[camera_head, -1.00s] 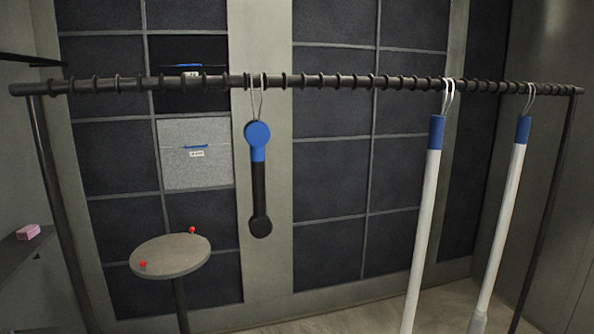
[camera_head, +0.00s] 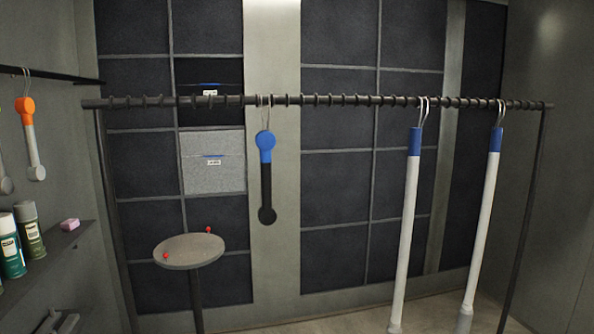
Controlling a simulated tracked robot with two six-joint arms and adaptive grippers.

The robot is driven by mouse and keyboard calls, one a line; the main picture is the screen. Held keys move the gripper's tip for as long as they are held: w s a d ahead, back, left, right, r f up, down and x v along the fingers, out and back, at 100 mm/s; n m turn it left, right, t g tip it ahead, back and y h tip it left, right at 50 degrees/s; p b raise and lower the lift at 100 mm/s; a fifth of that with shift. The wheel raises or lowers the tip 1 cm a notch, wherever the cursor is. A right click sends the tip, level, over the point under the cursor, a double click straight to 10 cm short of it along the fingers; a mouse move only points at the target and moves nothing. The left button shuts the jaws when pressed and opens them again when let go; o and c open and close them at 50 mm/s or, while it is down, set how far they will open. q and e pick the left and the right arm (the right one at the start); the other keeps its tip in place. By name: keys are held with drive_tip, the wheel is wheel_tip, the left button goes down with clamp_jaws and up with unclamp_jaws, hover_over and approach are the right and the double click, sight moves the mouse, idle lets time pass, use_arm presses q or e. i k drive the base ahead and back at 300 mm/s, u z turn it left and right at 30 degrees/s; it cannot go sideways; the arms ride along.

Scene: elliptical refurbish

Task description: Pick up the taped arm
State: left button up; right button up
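A short arm (camera_head: 266,178) hangs from a wire hook on the dark rail (camera_head: 330,100) near the middle of the head view. Its upper part is blue and its lower part is black, each with a round end. Two long white arms with blue upper ends hang further right, one nearer the middle (camera_head: 408,220) and one further right (camera_head: 482,225). An orange-topped grey arm (camera_head: 31,140) hangs at the far left. I cannot tell for certain which of these is the taped one. Neither of my grippers is in view.
A round table (camera_head: 188,251) with two small red knobs stands behind the rail. A left shelf (camera_head: 60,250) holds spray cans (camera_head: 28,230) and a pink block (camera_head: 69,224). A light grey box front (camera_head: 213,163) sits among dark wall panels. Floor shows at the lower right.

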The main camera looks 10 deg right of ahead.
sight(265, 140)
drive_tip(key=u, duration=0.15)
drive_tip(key=i, duration=0.8)
drive_tip(key=z, duration=0.25)
drive_tip(key=k, duration=0.8)
drive_tip(key=u, duration=0.25)
drive_tip(key=i, duration=0.85)
drive_tip(key=z, duration=0.05)
